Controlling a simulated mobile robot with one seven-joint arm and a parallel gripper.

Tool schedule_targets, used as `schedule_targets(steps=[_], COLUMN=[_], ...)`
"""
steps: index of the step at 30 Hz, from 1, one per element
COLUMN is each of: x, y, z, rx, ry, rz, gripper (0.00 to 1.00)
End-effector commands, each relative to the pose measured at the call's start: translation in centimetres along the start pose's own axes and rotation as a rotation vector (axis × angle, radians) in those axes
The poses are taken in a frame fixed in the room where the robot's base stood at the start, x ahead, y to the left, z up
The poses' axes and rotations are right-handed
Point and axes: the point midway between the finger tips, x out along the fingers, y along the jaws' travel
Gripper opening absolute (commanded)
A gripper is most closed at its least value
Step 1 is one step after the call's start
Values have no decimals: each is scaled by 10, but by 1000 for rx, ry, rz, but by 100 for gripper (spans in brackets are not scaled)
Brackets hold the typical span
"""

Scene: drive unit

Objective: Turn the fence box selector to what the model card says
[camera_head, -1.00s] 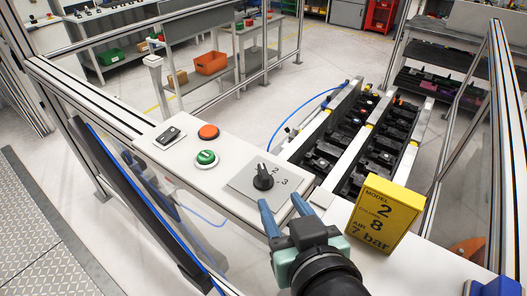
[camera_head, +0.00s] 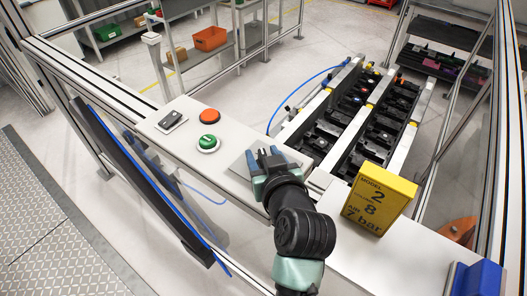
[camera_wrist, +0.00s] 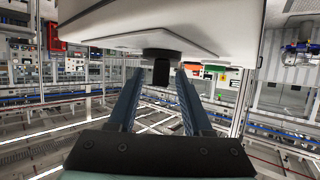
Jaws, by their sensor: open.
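The selector's black knob (camera_wrist: 161,70) shows in the wrist view between my fingertips, with a gap on each side. In the head view my gripper (camera_head: 263,156) is open over the grey selector plate (camera_head: 236,167) on the white fence box (camera_head: 165,143). It hides the position marks and most of the knob there, so the setting cannot be read now. My gripper (camera_wrist: 160,72) also shows in the wrist view, its two blue fingers apart. The yellow model card (camera_head: 380,198) stands to the right and reads "MODEL 2", with "8" and "AIR 7 bar" below.
An orange-red button (camera_head: 210,116), a green button (camera_head: 208,142) and a small grey-black switch (camera_head: 171,122) sit on the box left of my gripper. Black fixture rails (camera_head: 350,120) lie behind. A blue block (camera_head: 478,279) is at the lower right.

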Motion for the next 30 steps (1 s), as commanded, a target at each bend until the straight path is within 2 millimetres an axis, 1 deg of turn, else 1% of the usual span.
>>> schedule_targets(steps=[7, 8, 9, 11, 15, 16, 30], x=[1, 1, 1, 1, 0, 0, 0], y=[0, 0, 0, 0, 0, 0, 0], z=[0, 0, 0, 0, 0, 0, 1], rx=[0, 0, 0, 0, 0, 0, 11], ry=[0, 0, 0, 0, -1, -1, -3], rz=[0, 0, 0, 0, 0, 0, 28], gripper=[50, 46, 39, 28, 3, 0, 0])
